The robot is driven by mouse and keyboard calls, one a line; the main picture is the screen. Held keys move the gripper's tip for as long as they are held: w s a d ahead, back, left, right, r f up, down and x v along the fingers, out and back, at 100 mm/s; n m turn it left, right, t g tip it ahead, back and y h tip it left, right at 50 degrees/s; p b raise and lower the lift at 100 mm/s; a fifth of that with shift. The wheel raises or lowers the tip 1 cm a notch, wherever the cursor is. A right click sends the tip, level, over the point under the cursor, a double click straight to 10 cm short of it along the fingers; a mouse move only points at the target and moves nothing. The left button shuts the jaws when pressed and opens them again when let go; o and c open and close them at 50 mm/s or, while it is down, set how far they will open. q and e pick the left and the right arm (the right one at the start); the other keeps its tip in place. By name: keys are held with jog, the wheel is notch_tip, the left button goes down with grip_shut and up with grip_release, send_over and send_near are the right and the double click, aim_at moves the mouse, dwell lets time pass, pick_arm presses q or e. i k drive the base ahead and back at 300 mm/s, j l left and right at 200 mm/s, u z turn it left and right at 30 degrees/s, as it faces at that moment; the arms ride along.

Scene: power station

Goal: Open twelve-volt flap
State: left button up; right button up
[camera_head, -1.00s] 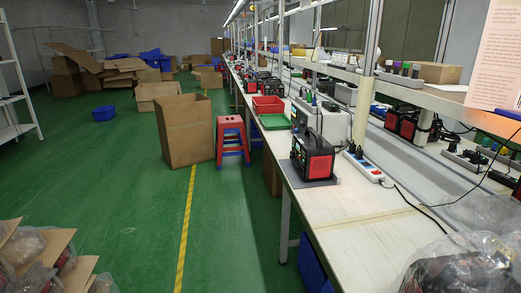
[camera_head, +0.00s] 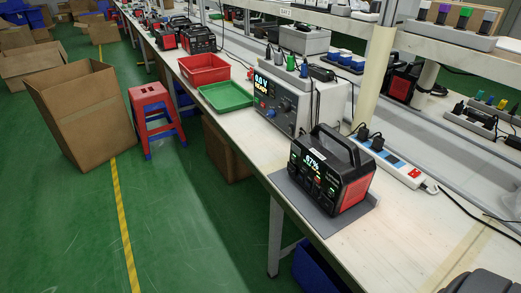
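A black and red portable power station (camera_head: 330,170) with a carry handle stands upright on a grey mat (camera_head: 306,206) near the bench's front edge. Its front panel faces left and forward, with a lit display reading about 87%. Small ports and coloured marks show below and beside the display. The twelve-volt flap is too small to make out. Neither of my grippers is in view. A dark grey rounded shape at the bottom right corner cannot be identified.
A power supply box (camera_head: 292,97) with a lit display stands behind the station. A power strip (camera_head: 392,161) lies to its right. A green tray (camera_head: 226,95) and red tray (camera_head: 204,69) sit further back. A red stool (camera_head: 154,112) and cardboard box (camera_head: 84,112) stand on the floor.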

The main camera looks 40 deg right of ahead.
aim_at(291, 168)
jog(key=i+z, duration=0.4)
jog(key=i+j+z, duration=0.55)
jog(key=i+z, duration=0.2)
